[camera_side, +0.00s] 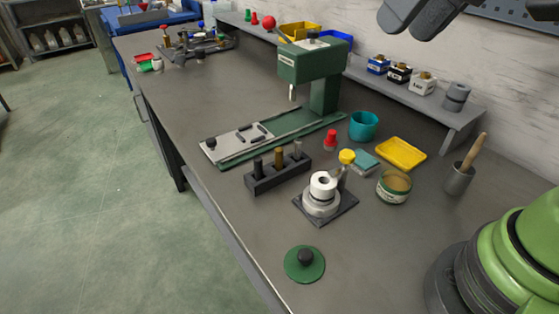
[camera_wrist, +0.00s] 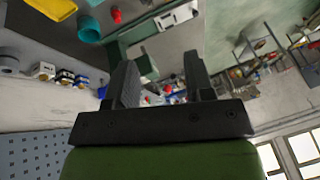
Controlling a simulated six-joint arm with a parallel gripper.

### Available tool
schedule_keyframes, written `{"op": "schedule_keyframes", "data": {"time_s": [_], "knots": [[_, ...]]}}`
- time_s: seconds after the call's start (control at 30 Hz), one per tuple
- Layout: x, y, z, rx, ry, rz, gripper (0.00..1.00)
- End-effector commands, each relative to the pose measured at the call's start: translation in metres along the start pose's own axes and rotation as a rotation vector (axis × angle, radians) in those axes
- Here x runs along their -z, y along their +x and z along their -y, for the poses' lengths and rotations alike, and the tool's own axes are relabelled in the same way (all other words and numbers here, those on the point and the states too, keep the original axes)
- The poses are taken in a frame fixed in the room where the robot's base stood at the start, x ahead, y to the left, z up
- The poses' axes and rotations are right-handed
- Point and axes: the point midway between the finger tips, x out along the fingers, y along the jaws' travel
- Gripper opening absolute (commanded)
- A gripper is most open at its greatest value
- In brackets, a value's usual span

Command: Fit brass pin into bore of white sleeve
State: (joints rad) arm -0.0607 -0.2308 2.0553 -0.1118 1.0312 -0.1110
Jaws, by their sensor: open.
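The brass pin (camera_side: 278,160) stands upright in a dark block (camera_side: 262,184), between a black pin (camera_side: 258,166) and a grey pin (camera_side: 298,149). The white sleeve (camera_side: 323,184) stands upright on a round metal fixture (camera_side: 320,204) with a dark square base, its bore facing up. A yellow-knobbed clamp (camera_side: 346,158) is beside it. My gripper (camera_wrist: 157,65) is open and empty in the wrist view, pointed away over the room. Dark parts at the top edge of the side view look like my gripper, high above the bench. Neither pin nor sleeve is between the jaws.
A green press (camera_side: 312,62) stands behind the block. A green disc with black knob (camera_side: 304,265) lies in front. Bare bench lies around it.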

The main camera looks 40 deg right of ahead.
Motion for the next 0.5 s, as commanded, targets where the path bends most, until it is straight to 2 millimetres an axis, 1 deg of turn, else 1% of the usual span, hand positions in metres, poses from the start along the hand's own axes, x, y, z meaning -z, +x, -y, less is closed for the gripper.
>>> {"op": "schedule_keyframes", "data": {"time_s": [0.03,0.1,0.17,0.2,0.27,0.33,0.37,0.4,0.47,0.5], "knots": [[0.015,0.013,0.005,-0.014,-0.028,0.040,0.48],[0.034,0.031,0.010,-0.030,-0.067,0.085,0.48],[0.048,0.049,0.014,-0.044,-0.101,0.124,0.48],[0.056,0.062,0.017,-0.054,-0.124,0.149,0.48],[0.067,0.083,0.021,-0.067,-0.157,0.188,0.48],[0.077,0.110,0.025,-0.083,-0.196,0.232,0.48],[0.080,0.122,0.026,-0.090,-0.213,0.251,0.48],[0.083,0.139,0.028,-0.098,-0.235,0.277,0.48],[0.086,0.164,0.029,-0.111,-0.266,0.313,0.48],[0.086,0.180,0.030,-0.119,-0.285,0.334,0.48]]}}
